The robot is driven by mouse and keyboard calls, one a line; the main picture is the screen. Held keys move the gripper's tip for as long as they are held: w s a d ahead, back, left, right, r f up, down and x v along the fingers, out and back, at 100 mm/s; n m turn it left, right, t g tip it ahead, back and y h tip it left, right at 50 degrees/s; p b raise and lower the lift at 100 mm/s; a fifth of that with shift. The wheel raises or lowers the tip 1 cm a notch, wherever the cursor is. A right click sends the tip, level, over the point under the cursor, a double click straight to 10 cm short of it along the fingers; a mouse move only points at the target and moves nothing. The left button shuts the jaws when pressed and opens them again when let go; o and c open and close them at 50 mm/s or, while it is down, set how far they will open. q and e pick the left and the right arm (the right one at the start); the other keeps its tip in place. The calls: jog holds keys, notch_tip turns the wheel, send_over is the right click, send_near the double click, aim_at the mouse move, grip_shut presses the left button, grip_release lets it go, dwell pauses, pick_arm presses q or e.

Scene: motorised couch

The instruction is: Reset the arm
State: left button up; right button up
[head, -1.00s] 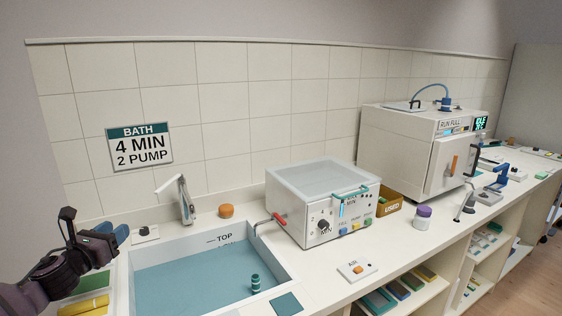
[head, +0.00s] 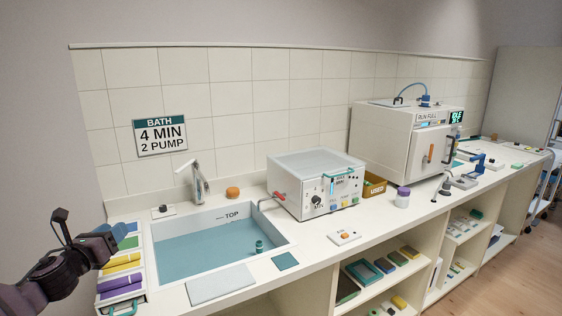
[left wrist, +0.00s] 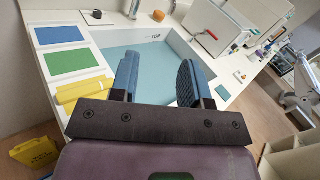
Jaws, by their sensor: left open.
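My left gripper (head: 112,242) is at the left of the head view, by the left end of the counter. In the left wrist view its two dark blue fingers (left wrist: 160,82) stand wide apart with nothing between them. Behind them lies the bath basin (left wrist: 140,62) with blue water. The arm comes in from the lower left corner of the head view and covers part of the colored packs. My right gripper is in neither view.
Yellow and purple rolls (head: 122,284) lie at the counter's left end. The water basin (head: 205,243) is beside them. A white box device (head: 313,187) and a larger chamber (head: 402,142) stand further right. A yellow bin (left wrist: 36,152) stands on the floor.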

pick_arm(q)
jog(key=s+d+f+n, duration=0.4)
jog(key=d+f+n, duration=0.25)
jog(key=n, duration=1.05)
jog(key=s+d+f+n+g+y, duration=0.1)
jog(key=s+d+f+n+g, duration=0.2)
jog(key=s+f+n, duration=0.5)
jog(key=s+d+f+n+g+y, duration=0.2)
jog(key=s+f+n, duration=0.7)
jog(key=s+f, duration=0.5)
jog(key=s+d+g, duration=0.1)
jog(key=s+d, duration=0.1)
jog(key=s, duration=0.5)
jog(key=shift+s+d+f, duration=0.15)
jog(key=shift+s+d, duration=0.05)
jog(key=shift+s, duration=0.05)
